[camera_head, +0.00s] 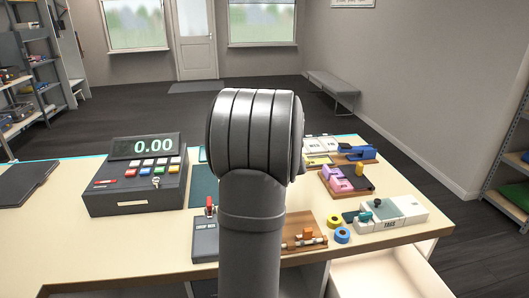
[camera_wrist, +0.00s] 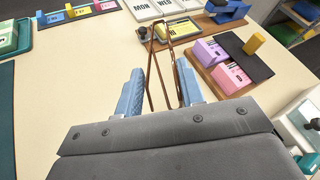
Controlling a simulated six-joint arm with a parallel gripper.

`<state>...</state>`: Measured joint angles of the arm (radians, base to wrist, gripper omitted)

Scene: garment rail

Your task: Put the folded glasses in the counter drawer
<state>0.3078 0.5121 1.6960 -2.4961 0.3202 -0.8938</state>
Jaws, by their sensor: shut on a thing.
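The folded glasses (camera_wrist: 171,33) have a thin brown frame and stand out beyond my fingertips in the wrist view. My gripper (camera_wrist: 160,88), with two blue fingers, is shut on them above the counter top. In the head view my arm hides both the gripper and the glasses. The counter drawer (camera_head: 388,276) shows at the lower right of the head view as a pale, open compartment below the counter's front edge. Its visible inside looks empty, and part of it is cut off by the frame.
A cash register (camera_head: 137,179) stands on the left of the counter (camera_head: 165,245). Bare counter lies at front left.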

